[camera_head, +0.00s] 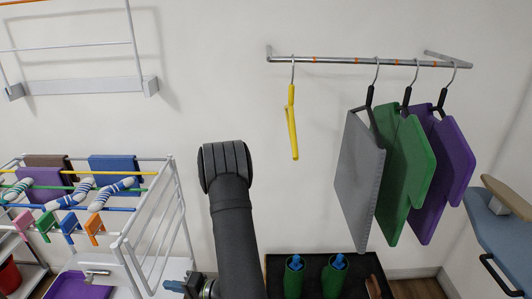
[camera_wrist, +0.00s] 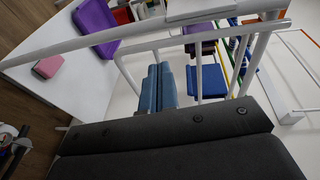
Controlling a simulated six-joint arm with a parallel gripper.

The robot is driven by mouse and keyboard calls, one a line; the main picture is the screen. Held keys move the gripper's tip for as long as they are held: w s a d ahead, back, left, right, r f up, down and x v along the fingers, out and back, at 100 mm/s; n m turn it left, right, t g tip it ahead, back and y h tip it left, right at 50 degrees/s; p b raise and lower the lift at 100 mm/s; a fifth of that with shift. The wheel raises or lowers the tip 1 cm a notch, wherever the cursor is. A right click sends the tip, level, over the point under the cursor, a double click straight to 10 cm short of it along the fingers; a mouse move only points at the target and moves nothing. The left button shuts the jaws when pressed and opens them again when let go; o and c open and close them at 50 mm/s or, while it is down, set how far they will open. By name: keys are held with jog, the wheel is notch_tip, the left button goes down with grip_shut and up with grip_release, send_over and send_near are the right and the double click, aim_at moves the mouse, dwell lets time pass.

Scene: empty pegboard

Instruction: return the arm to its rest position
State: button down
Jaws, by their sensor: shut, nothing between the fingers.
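My arm rises in the lower middle of the head view as a dark link with a rounded, ribbed top. My gripper (camera_head: 174,286) shows low beside it, left of the link, with blue fingers pointing left. In the wrist view my gripper (camera_wrist: 158,86) shows as two blue fingers side by side, shut with nothing between them. The dark gripper body fills the bottom of that view. The white drying rack (camera_head: 150,225) stands left of my arm in the head view. Its white bars (camera_wrist: 150,35) cross the wrist view close around the fingers; I cannot tell whether they touch.
A wall rail (camera_head: 340,61) holds a yellow hanger (camera_head: 293,125) and grey (camera_head: 358,180), green (camera_head: 405,170) and purple (camera_head: 445,165) cloths. Green bottles (camera_head: 294,278) stand on a black surface at lower right. A purple tray (camera_head: 78,287) lies lower left. An ironing board (camera_head: 505,245) is at right.

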jog(key=x, duration=0.6)
jog(key=shift+a+r, duration=0.2)
jog(key=shift+r, duration=0.15)
jog(key=h, duration=0.4)
send_near(146, 280)
jog(key=shift+w+d, duration=0.75)
jog(key=shift+w, duration=0.05)
jog(key=v, duration=0.8)
jog(key=shift+d+f+n, duration=0.2)
jog(key=shift+d+n, duration=0.1)
jog(key=shift+d, duration=0.05)
jog(key=shift+a+g, duration=0.1)
jog(key=shift+g, duration=0.2)
jog(key=w+a+f+y, duration=0.1)
jog(key=a+f+y, duration=0.2)
jog(key=a+f, duration=0.3)
jog(key=shift+r+x, duration=0.55)
jog(key=shift+x, duration=1.9)
jog(key=shift+a, duration=0.1)
